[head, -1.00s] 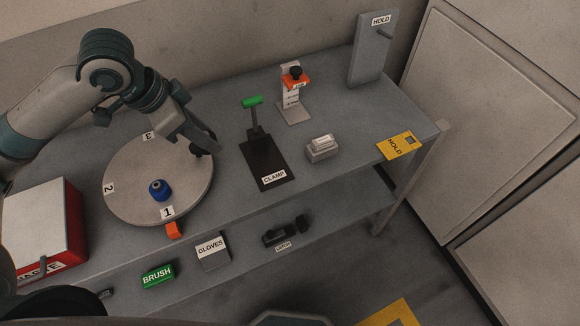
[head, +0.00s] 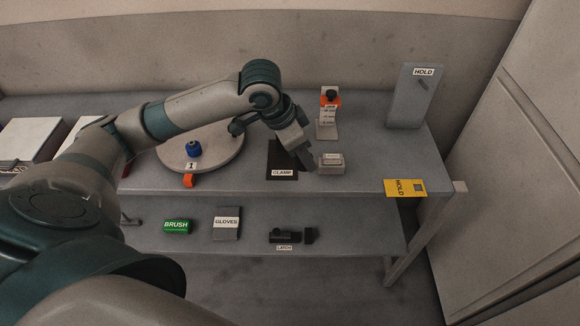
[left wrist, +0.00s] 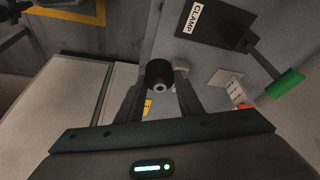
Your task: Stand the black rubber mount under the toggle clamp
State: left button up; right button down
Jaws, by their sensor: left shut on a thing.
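The black rubber mount (left wrist: 159,74) is a short dark cylinder with a pale metal centre, held between the fingertips of my left gripper (left wrist: 160,85) in the left wrist view. In the head view my left gripper (head: 306,160) hangs over the right side of the clamp's black base plate (head: 281,171), beside the grey block. The mount itself is not clear there. The toggle clamp's base plate (left wrist: 222,22) and green handle (left wrist: 285,83) show at the right of the left wrist view. In the head view my arm hides the handle. My right gripper is not in view.
A grey block (head: 332,166) sits close right of the gripper. Behind it stands a white stand with an orange clip (head: 327,118). A turntable (head: 228,160) with a blue knobbed piece (head: 193,149) is left.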

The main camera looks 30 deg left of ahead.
pick_arm(q)
jog(key=shift+a, duration=0.15)
jog(key=w+a+f+p, duration=0.1)
jog(key=w+a+f, duration=0.1)
jog(key=a, duration=0.1)
jog(key=w+a+f+p, duration=0.1)
jog(key=w+a+f, duration=0.1)
jog(key=a, duration=0.1)
jog(key=w+a+f+p, duration=0.1)
jog(key=w+a+f, duration=0.1)
jog(key=a+f, duration=0.1)
jog(key=shift+a, duration=0.45)
jog(key=shift+s+f+p, duration=0.1)
jog(key=shift+f+p, duration=0.7)
jog(key=shift+f, duration=1.25)
jog(key=shift+f, duration=0.15)
jog(key=o, duration=0.8)
jog(key=shift+c, duration=0.2)
